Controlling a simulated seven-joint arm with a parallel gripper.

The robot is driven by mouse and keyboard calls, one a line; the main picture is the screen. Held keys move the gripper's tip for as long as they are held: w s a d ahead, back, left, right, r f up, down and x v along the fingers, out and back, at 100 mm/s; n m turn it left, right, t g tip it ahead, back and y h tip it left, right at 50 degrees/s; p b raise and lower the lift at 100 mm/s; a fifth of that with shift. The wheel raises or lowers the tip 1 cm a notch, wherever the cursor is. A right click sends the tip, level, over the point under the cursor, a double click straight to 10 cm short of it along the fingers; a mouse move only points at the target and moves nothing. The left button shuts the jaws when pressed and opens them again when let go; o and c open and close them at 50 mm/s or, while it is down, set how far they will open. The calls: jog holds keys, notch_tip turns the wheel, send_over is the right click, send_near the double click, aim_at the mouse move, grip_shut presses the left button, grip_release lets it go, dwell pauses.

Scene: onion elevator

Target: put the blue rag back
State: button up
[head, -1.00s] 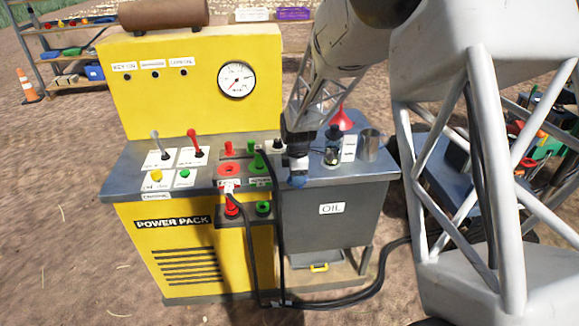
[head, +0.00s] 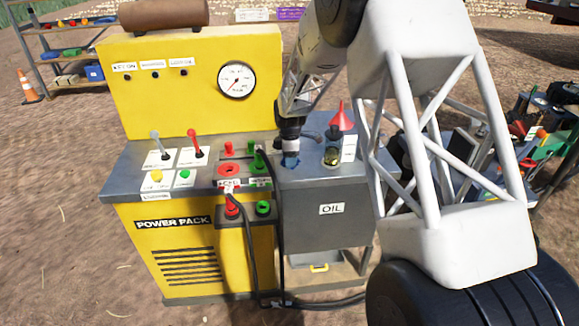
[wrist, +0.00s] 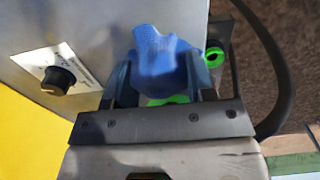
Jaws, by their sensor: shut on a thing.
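The blue rag (wrist: 160,62) is a crumpled blue cloth between the two fingers of my gripper (wrist: 163,80) in the wrist view. My gripper is shut on it. I cannot tell whether the rag touches the surface below. In the wrist view green couplings show behind and beside the rag.
The yellow power pack (head: 190,85) has a gauge (head: 237,80), levers and red and green couplings (head: 263,208) left of my gripper. A red funnel (head: 341,118) and a white label card stand close on the right. A black hose (head: 275,225) hangs at the front.

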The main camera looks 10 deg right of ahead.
aim_at(289, 171)
dwell(0.3)
jog(key=shift+f, duration=1.8)
jog(key=shift+f, duration=0.1)
jog(key=o, duration=0.9)
jog(key=shift+o, duration=0.2)
notch_tip(289, 171, up, 12)
jog(key=shift+f, duration=0.15)
jog(key=shift+r, duration=0.25)
